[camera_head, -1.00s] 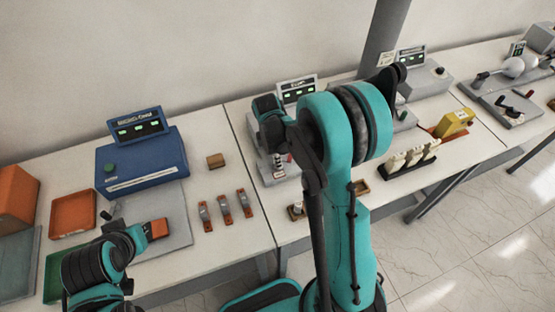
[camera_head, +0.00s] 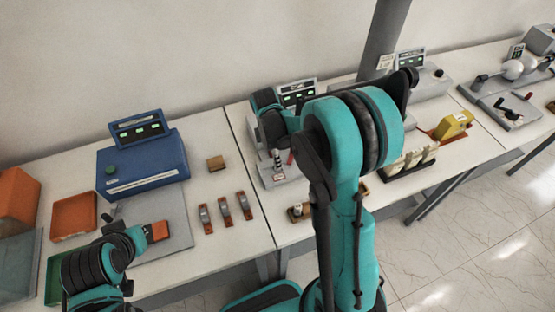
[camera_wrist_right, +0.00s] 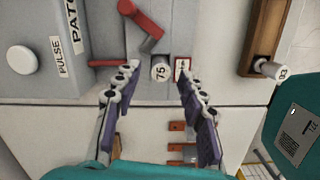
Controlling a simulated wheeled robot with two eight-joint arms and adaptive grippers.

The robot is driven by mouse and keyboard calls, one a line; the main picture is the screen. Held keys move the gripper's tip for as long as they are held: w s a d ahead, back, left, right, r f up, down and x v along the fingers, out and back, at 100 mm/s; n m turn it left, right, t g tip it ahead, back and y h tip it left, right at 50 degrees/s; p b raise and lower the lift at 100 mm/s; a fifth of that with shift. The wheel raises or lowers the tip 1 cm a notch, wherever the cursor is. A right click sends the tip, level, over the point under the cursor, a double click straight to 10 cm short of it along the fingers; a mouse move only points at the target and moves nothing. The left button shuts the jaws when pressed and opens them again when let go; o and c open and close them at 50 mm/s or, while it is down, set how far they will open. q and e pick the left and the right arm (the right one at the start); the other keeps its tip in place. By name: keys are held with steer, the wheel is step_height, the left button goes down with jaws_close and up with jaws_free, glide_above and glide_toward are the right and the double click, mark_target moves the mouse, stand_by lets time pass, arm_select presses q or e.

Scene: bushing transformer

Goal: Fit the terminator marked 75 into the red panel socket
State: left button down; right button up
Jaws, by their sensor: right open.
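In the right wrist view a pale cylindrical terminator marked 75 (camera_wrist_right: 160,71) stands end-on at the front of the grey panel unit (camera_wrist_right: 100,30). My right gripper (camera_wrist_right: 158,76) is open, with one finger on each side of the terminator and visible gaps. A red-bordered label (camera_wrist_right: 182,68) lies just right of it. I cannot make out the red socket or whether the terminator sits in it. In the head view a small upright piece (camera_head: 277,158) shows on this unit; my right arm hides much around it. My left gripper (camera_head: 142,234) is beside an orange block (camera_head: 157,231).
A red lever (camera_wrist_right: 143,22) and a red bar (camera_wrist_right: 108,63) are close to the right fingers. A wooden holder (camera_wrist_right: 262,40) with a terminator marked 83 (camera_wrist_right: 270,69) is at the right. A blue device (camera_head: 142,165) and several orange-ended clips (camera_head: 225,208) occupy the left table.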

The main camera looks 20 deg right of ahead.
step_height(320, 180, up, 9)
steer(key=a+p, duration=0.1)
steer(key=s+a+r+m+t, duration=0.2)
steer(key=s+r+m+t, duration=0.1)
steer(key=s+m, duration=0.4)
steer(key=s+a+r+m+t+y, duration=0.1)
steer(key=s+a+r+m+t, duration=0.2)
steer(key=s+m, duration=0.5)
steer(key=shift+s+r+t, duration=0.15)
steer(key=shift+t, duration=0.65)
steer(key=shift+a, duration=0.1)
step_height(320, 180, down, 12)
steer(key=b, duration=1.1)
steer(key=shift+r, duration=0.15)
